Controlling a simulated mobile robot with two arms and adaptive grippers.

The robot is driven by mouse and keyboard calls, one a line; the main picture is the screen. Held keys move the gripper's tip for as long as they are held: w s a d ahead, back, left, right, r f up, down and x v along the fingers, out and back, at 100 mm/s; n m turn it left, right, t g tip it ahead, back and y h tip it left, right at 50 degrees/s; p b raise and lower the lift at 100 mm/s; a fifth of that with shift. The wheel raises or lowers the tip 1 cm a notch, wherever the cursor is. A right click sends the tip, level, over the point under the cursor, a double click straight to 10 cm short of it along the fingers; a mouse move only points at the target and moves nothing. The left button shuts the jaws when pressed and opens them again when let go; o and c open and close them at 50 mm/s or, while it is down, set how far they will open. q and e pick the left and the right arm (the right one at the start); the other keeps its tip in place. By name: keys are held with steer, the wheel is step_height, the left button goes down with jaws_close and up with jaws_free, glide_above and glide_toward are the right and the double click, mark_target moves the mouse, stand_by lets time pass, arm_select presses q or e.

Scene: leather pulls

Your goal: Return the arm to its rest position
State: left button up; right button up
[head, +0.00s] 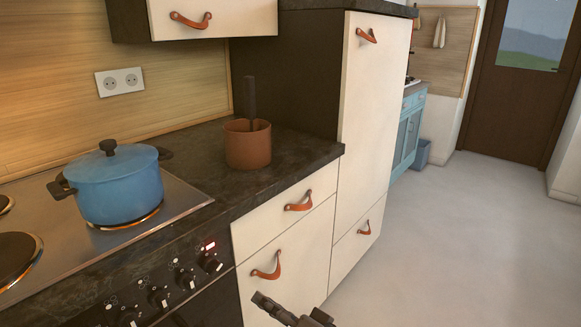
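My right gripper (290,312) shows at the bottom edge of the head view, in front of the lower cabinet door (290,262). Only its dark finger parts and the top of its body show, and the rest is cut off by the frame. I cannot tell whether it is open or shut. It appears below the leather pull (267,266) on that door, with no visible contact. My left gripper is not in view.
A blue pot (120,190) sits on the stove (170,200). A terracotta holder (247,146) with a dark utensil stands on the dark counter (290,165). A tall white cabinet (370,110) stands right of it. The floor (450,245) at right is clear.

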steer(key=s+d+f+n+g+h, duration=0.1)
steer(key=s+d+f+g+h, duration=0.25)
steer(key=f, duration=0.65)
steer(key=s+d+f+h, duration=0.3)
steer(key=s+d+f, duration=0.3)
steer(key=f, duration=0.5)
steer(key=s+d+f+n+g+h, duration=0.1)
steer(key=s+d+f+h, duration=0.25)
steer(key=d+f, duration=0.45)
steer(key=s+d+f+n+g+h, duration=0.1)
steer(key=s+d+f+g+h, duration=0.1)
steer(key=s+d+f, duration=0.35)
steer(key=s+d+f+n+g+h, duration=0.1)
steer(key=s+d+f+g, duration=0.15)
steer(key=s+f, duration=0.5)
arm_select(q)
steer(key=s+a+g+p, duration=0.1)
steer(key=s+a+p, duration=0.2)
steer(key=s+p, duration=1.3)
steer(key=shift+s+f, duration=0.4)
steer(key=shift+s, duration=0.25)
arm_select(e)
steer(key=s+d, duration=0.1)
steer(key=s, duration=0.8)
steer(key=s+d+r, duration=0.1)
steer(key=s+d, duration=0.1)
steer(key=s, duration=0.7)
steer(key=shift+d+g, duration=0.25)
steer(key=shift+g, duration=0.15)
